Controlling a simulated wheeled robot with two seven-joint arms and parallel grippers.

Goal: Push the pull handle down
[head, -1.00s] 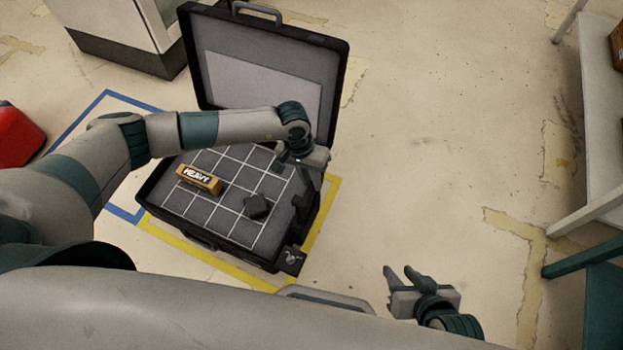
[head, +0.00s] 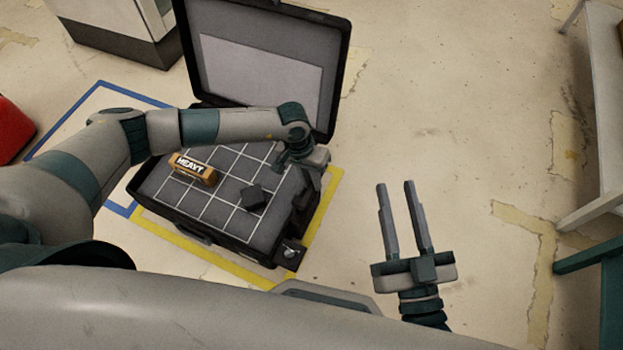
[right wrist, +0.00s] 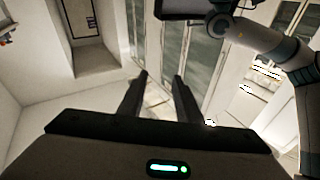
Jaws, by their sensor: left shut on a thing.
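A black case (head: 207,232) lies open on the floor, its lid (head: 337,75) standing up at the back. At its right side, a dark upright bar, seemingly the pull handle (head: 302,212), runs below my left gripper (head: 312,172). My left gripper is shut on it, though the fingertips are partly hidden by the wrist. My right gripper (head: 402,184) is open and empty over bare floor to the right of the case. Its two parallel fingers also show in the right wrist view (right wrist: 160,82).
An orange block marked HEAVY (head: 195,171) and a dark block (head: 253,197) lie on the case's gridded inside. Yellow and blue tape marks the floor. A shelf (head: 603,85) stands at the right, a red object (head: 12,128) at the left. Floor right of the case is clear.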

